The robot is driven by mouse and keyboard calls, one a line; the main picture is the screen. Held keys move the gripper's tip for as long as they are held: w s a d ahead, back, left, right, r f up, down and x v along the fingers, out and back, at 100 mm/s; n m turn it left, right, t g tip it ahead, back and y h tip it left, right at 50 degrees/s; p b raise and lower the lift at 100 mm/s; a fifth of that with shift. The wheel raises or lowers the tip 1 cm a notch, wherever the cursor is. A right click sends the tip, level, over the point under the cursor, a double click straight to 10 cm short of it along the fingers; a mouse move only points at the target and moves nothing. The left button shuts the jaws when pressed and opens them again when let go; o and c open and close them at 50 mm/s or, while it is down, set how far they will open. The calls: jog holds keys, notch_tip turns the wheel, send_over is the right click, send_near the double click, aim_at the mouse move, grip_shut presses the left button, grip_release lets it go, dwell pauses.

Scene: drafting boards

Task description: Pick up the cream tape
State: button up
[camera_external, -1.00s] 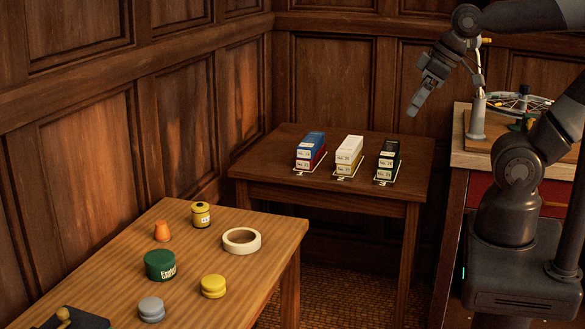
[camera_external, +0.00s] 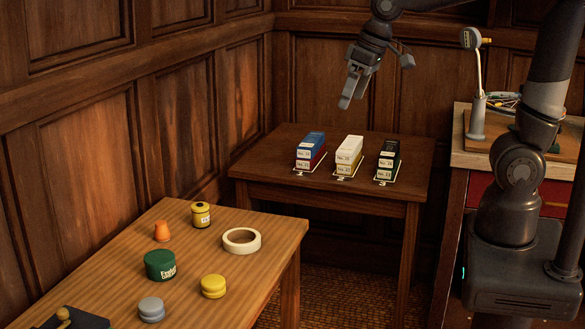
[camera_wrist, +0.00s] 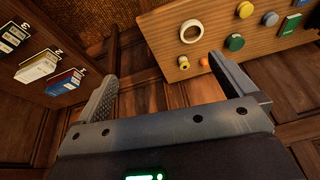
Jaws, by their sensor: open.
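The cream tape (camera_external: 242,249) is a pale ring lying flat near the right edge of the light wooden table. In the wrist view the cream tape (camera_wrist: 191,39) shows at the top, beyond the fingers. My gripper (camera_external: 346,103) hangs in the air above the back table, well apart from the tape. In the wrist view its two fingers (camera_wrist: 168,88) are spread with nothing between them.
The light table (camera_external: 200,256) also holds a green tub (camera_external: 160,265), yellow containers (camera_external: 213,286), a grey one (camera_external: 151,309) and an orange piece (camera_external: 161,231). Blue, white and black box stacks stand on the back table (camera_external: 262,162). Panelled walls enclose the corner.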

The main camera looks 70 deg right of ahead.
jog(key=w+a+f+g, duration=0.1)
jog(key=w+a+f, duration=0.1)
jog(key=w+f, duration=0.35)
jog(key=w+a+f+g, duration=0.1)
jog(key=w+a+f, duration=0.15)
jog(key=w, duration=0.65)
jog(key=m+g, duration=0.2)
send_over(240, 236)
notch_tip(240, 236, down, 14)
jog(key=f, duration=0.5)
jog(key=shift+w+a+f, duration=0.1)
jog(key=shift+w+a, duration=0.05)
jog(key=shift+a, duration=0.1)
jog(key=shift+d+f, duration=0.15)
jog(key=shift+f, duration=1.45)
jog(key=shift+d+f, duration=0.1)
jog(key=shift+f, duration=1.45)
jog(key=c, duration=0.9)
